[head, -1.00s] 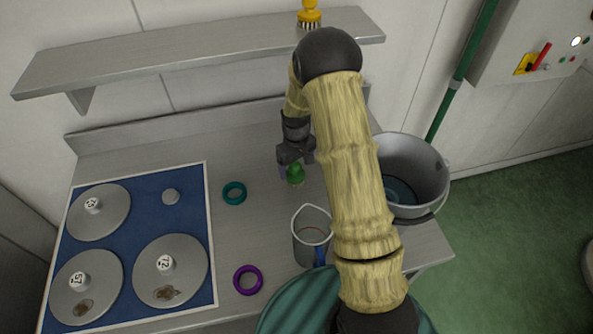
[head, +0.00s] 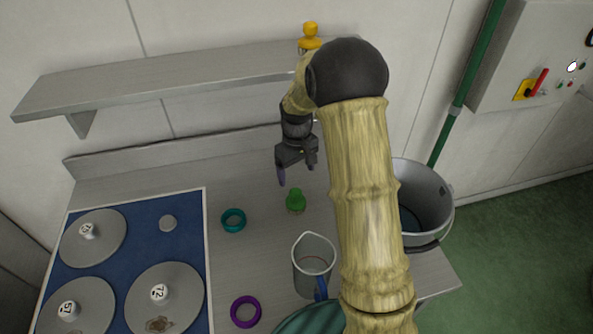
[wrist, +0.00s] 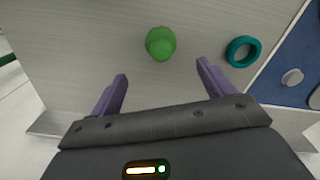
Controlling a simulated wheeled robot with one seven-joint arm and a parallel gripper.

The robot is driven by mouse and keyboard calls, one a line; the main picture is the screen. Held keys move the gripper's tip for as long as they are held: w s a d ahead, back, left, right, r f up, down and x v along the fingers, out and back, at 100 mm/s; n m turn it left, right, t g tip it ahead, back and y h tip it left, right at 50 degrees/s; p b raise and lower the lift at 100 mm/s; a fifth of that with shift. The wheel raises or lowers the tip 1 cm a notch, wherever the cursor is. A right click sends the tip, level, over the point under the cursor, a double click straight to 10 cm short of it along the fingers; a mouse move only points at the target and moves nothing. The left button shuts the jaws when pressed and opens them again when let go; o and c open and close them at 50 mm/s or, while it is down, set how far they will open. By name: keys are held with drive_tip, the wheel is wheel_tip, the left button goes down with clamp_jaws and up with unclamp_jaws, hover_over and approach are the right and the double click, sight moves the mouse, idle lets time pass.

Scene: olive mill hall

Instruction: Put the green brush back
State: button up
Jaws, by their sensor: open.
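The green brush (head: 296,200) stands on the grey metal worktop, between the teal ring and my arm. In the wrist view the green brush (wrist: 160,43) lies beyond my fingertips, roughly midway between them. My gripper (head: 297,176) is open and empty. It hangs above the worktop, behind and higher than the brush, apart from it. Its two purple fingers also show in the wrist view (wrist: 161,72). A yellow brush (head: 310,38) stands on the wall shelf (head: 170,80), partly hidden by my arm.
A teal ring (head: 233,220) and a purple ring (head: 245,312) lie on the worktop (head: 190,165). A clear jug (head: 313,266) stands in front of the brush. A grey bucket (head: 428,205) is at the right. A blue panel with numbered lids (head: 160,290) fills the left.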

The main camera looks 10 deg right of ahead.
drive_tip(key=s+r+m+t, duration=0.1)
drive_tip(key=s+r, duration=0.1)
drive_tip(key=s, duration=0.5)
drive_tip(key=s+r+m, duration=0.2)
drive_tip(key=s, duration=0.5)
drive_tip(key=s+r+m+t, duration=0.1)
drive_tip(key=s+r, duration=0.1)
drive_tip(key=s, duration=0.5)
drive_tip(key=shift+s+r+m+t, duration=0.1)
drive_tip(key=shift+r+m+t, duration=0.2)
drive_tip(key=shift+c, duration=0.4)
